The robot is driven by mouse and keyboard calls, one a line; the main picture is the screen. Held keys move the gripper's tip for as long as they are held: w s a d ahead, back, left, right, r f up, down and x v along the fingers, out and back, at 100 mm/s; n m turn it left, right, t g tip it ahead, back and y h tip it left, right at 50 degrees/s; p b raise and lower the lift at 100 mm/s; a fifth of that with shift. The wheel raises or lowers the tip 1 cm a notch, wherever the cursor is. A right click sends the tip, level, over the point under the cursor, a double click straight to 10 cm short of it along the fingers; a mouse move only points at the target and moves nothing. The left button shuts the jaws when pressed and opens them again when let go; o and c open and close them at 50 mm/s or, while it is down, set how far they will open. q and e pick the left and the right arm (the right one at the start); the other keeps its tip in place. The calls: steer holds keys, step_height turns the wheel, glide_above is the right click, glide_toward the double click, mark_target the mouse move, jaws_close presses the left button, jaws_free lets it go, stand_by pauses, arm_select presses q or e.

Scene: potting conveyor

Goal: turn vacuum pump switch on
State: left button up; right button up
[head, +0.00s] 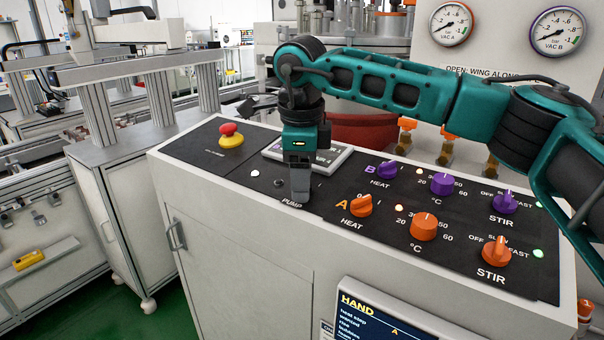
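The control panel (330,215) is a black sloped face on a white cabinet. The word PUMP (291,203) is printed near its front edge. A small dark switch (279,184) sits just above that label, close beside my gripper's fingers. Its lever position is too small to tell. My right gripper (300,196) points down at the panel, just right of this switch. Its fingers overlap in this view, so I cannot tell whether they are open or shut, or whether they touch the panel. My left gripper is not in view.
A red-and-yellow emergency stop (230,136) stands left. A grey display (333,158) lies partly behind my gripper. Orange heat (361,205) and purple heat (387,169) knobs, with several other knobs, fill the right side. Two vacuum gauges (451,24) (557,31) hang behind.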

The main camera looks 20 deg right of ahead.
steer(key=c, duration=1)
steer(key=shift+o, duration=0.2)
steer(key=shift+m, duration=0.3)
steer(key=m+b, duration=0.2)
steer(key=m, duration=0.3)
steer(key=shift+m+t, duration=0.3)
steer(key=m+b, duration=0.2)
steer(key=m, duration=0.3)
steer(key=shift+h, duration=0.4)
steer(key=shift+r+m, duration=0.1)
steer(key=shift+m, duration=0.3)
steer(key=o, duration=1)
steer(key=shift+o, duration=0.2)
